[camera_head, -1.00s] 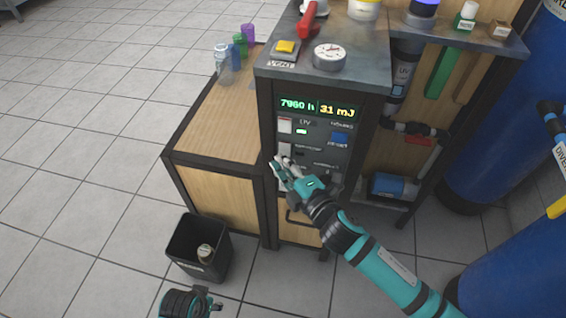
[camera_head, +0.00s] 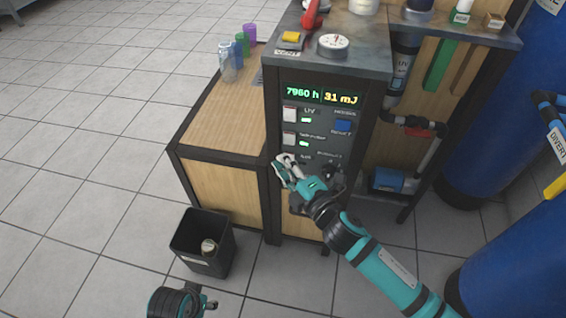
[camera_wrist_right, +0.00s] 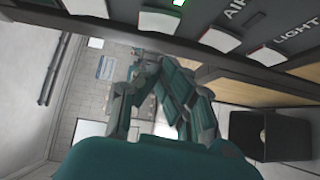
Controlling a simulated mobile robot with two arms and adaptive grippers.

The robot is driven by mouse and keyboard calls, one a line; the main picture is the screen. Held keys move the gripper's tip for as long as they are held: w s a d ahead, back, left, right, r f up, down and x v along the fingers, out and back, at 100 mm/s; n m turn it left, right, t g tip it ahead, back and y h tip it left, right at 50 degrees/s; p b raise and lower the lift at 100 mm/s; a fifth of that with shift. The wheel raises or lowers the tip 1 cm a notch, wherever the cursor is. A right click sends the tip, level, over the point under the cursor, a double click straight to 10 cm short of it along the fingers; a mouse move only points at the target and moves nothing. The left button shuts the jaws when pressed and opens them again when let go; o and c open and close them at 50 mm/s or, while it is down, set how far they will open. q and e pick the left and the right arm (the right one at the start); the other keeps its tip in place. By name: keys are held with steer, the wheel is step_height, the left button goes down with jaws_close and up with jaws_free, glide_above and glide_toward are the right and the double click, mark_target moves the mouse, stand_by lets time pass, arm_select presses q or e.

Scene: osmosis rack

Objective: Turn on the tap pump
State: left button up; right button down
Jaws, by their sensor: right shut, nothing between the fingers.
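The control panel (camera_head: 330,150) has a column of white switches. The top switch (camera_head: 290,114) is labelled UV, with a lit green lamp (camera_head: 306,120). The second switch (camera_head: 289,138), its label too blurred to read surely but likely the tap pump, has a lit green lamp (camera_head: 304,143) beside it. My right gripper (camera_head: 281,166) is shut and empty in front of the panel, just below the second switch, partly covering the lower rows. In the wrist view its fingers (camera_wrist_right: 165,95) lie below the switch row; contact cannot be told. My left gripper (camera_head: 209,303) is at the bottom edge, partly cut off.
A wooden side cabinet (camera_head: 222,185) with several coloured cups stands left of the panel. A black bin (camera_head: 203,262) is on the floor. A gauge (camera_head: 334,46) and a yellow button (camera_head: 291,38) sit on top. Blue tanks (camera_head: 520,265) stand right.

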arm_select(q)
steer(key=shift+s, duration=0.15)
arm_select(e)
steer(key=f+v, duration=0.1)
steer(key=v, duration=0.9)
steer(key=shift+f, duration=0.2)
arm_select(q)
steer(key=shift+s+f, duration=0.1)
steer(key=shift+s, duration=0.05)
arm_select(e)
steer(key=shift+s, duration=0.1)
